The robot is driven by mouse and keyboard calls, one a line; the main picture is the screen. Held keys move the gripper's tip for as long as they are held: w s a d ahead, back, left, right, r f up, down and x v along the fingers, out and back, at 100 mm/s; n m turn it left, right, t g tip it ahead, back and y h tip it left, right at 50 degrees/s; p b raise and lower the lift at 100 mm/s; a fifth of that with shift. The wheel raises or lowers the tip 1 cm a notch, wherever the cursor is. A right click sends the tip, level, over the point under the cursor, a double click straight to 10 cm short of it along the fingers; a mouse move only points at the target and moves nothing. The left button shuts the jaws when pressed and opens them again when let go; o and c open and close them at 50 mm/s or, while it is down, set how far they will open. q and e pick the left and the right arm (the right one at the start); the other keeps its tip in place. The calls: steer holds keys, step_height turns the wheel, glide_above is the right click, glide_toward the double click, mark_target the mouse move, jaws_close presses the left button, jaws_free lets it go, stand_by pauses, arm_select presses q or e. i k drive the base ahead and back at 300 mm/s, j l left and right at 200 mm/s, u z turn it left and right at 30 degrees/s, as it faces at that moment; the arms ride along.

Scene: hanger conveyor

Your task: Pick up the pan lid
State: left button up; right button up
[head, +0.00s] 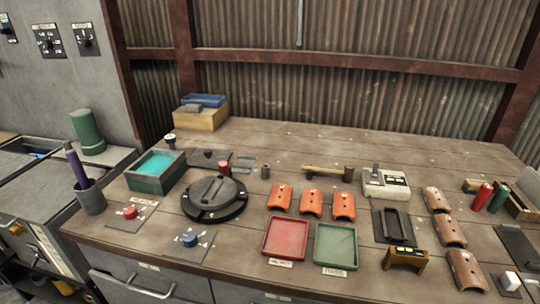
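The pan lid (214,191) is dark and round with a raised black handle across its top. It sits in or on a wider dark round base (215,215) on the left part of the wooden workbench. I cannot tell whether the dark disc under it is a pan or a stand. A red knob shows just behind the lid. Neither of my grippers is in the head view, and nothing touches the lid.
A green box with teal contents (139,182) stands left of the lid. A blue knob (189,239) and a red knob (130,212) sit in front. Orange curved pieces (311,201), a red tray (267,253) and a green tray (317,261) lie to the right.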

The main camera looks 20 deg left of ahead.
mark_target(201, 157)
steer(key=j+z, duration=0.35)
steer(key=k+j+z, duration=0.1)
steer(key=j+z, duration=0.25)
steer(key=k+j+z, duration=0.1)
steer(key=j+z, duration=0.2)
